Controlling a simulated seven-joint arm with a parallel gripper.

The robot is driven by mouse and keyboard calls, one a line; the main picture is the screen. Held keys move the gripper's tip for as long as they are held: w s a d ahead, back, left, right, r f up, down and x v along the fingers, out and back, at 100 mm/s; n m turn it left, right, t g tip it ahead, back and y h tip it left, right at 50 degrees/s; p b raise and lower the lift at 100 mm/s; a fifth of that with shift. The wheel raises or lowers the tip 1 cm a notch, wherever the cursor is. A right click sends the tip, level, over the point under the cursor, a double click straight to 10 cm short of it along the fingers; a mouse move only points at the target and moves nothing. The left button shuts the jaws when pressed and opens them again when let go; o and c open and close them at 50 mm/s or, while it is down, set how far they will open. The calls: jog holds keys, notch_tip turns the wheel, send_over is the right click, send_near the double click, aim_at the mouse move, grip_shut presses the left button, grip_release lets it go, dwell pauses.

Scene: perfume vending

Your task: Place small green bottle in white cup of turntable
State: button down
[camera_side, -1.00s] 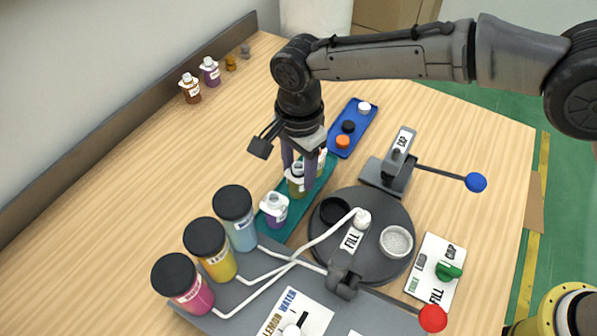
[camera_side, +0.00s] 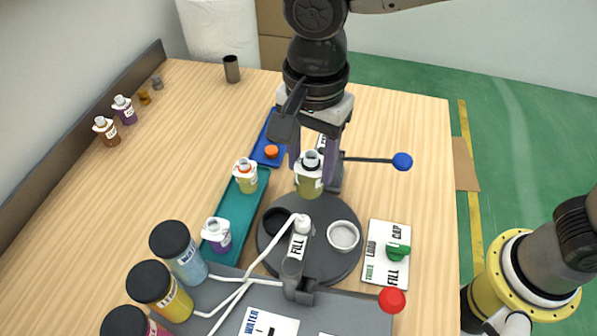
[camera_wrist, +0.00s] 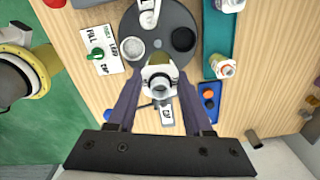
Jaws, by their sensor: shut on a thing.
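My gripper (camera_side: 316,165) is shut on the small green bottle (camera_side: 310,183), which is upright with a white shoulder and an open neck. The bottle is held above the back part of the dark turntable (camera_side: 322,268). In the wrist view the bottle (camera_wrist: 160,73) sits between the two fingers of my gripper (camera_wrist: 160,88). The white cup (camera_side: 343,237) is on the turntable's right side, in front and to the right of the bottle in the side view. In the wrist view the white cup (camera_wrist: 133,49) is empty, up and left of the bottle.
A black cup (camera_side: 279,226) and the FILL nozzle (camera_side: 302,224) are close by on the turntable. The cap press lever with a blue knob (camera_side: 402,162) stands behind. The teal tray (camera_side: 222,256) holds a yellow-green bottle (camera_side: 245,178) and a purple bottle (camera_side: 217,235).

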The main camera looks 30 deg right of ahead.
jog(key=s+d+m, duration=0.3)
jog(key=s+d, duration=1.1)
jog(key=d, duration=0.1)
jog(key=shift+w+a+f, duration=1.55)
jog(key=shift+a+f, duration=0.15)
jog(key=shift+f, duration=0.5)
jog(key=shift+w+a+f, duration=1.55)
jog(key=shift+a+f, duration=0.2)
jog(key=shift+f, duration=0.5)
jog(key=shift+w+a+f, duration=1.55)
jog(key=shift+a+f, duration=0.15)
jog(key=shift+f, duration=0.5)
jog(key=shift+f, duration=0.1)
jog(key=shift+c, duration=1.5)
grip_release()
jog(key=shift+f, duration=0.1)
